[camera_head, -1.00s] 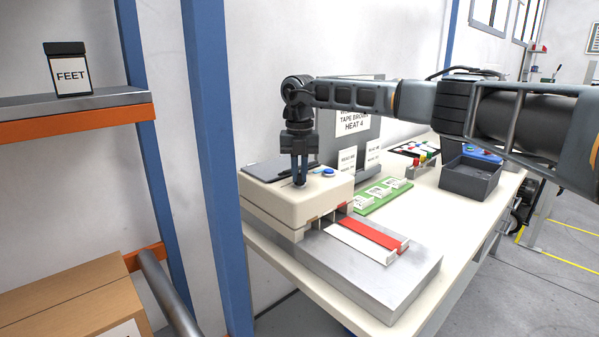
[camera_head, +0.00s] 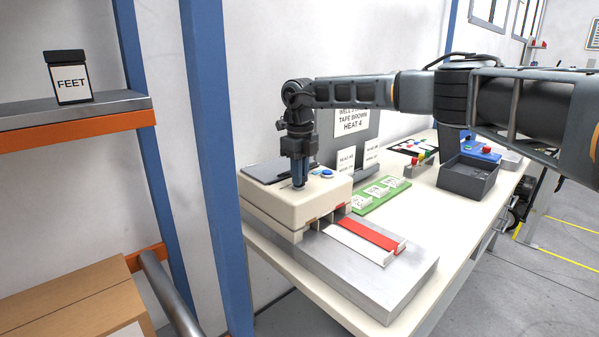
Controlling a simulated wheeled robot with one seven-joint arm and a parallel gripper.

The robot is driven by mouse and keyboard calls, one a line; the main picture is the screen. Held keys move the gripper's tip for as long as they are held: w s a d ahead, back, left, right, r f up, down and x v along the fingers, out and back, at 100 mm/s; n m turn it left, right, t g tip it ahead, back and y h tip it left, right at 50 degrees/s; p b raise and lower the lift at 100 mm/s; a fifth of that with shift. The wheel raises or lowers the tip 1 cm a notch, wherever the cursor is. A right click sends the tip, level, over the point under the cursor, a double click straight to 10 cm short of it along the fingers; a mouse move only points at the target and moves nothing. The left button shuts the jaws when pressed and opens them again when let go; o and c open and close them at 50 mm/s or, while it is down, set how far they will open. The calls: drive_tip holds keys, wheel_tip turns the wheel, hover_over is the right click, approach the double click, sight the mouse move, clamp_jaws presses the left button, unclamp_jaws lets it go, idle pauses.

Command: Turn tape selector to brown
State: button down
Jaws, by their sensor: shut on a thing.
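The cream-coloured machine (camera_head: 318,198) stands on a grey metal plate at the near end of the bench. My gripper (camera_head: 299,184) points straight down onto the machine's top and is shut on the tape selector. The selector is mostly hidden by the fingers, so I cannot tell which setting it points to. A blue button (camera_head: 327,173) sits just right of the fingers.
A white strip and a red strip (camera_head: 372,234) extend from the machine's front over the plate (camera_head: 400,285). A green board (camera_head: 382,194) with white cards, a dark grey bin (camera_head: 467,177) and a blue box (camera_head: 481,150) lie farther along. A blue post (camera_head: 215,160) stands left.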

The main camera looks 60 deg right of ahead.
drive_tip(key=n, duration=0.4)
drive_tip(key=shift+d+r+n+p, duration=0.1)
drive_tip(key=shift+n+p, duration=0.2)
drive_tip(key=shift+w+n, duration=0.1)
drive_tip(key=shift+n, duration=1.8)
drive_tip(key=c, duration=1.1)
unclamp_jaws()
drive_tip(key=shift+c, duration=0.2)
wheel_tip(320, 180, up, 8)
drive_tip(key=shift+f+b, duration=0.15)
drive_tip(key=shift+b, duration=0.15)
drive_tip(key=shift+d, duration=0.1)
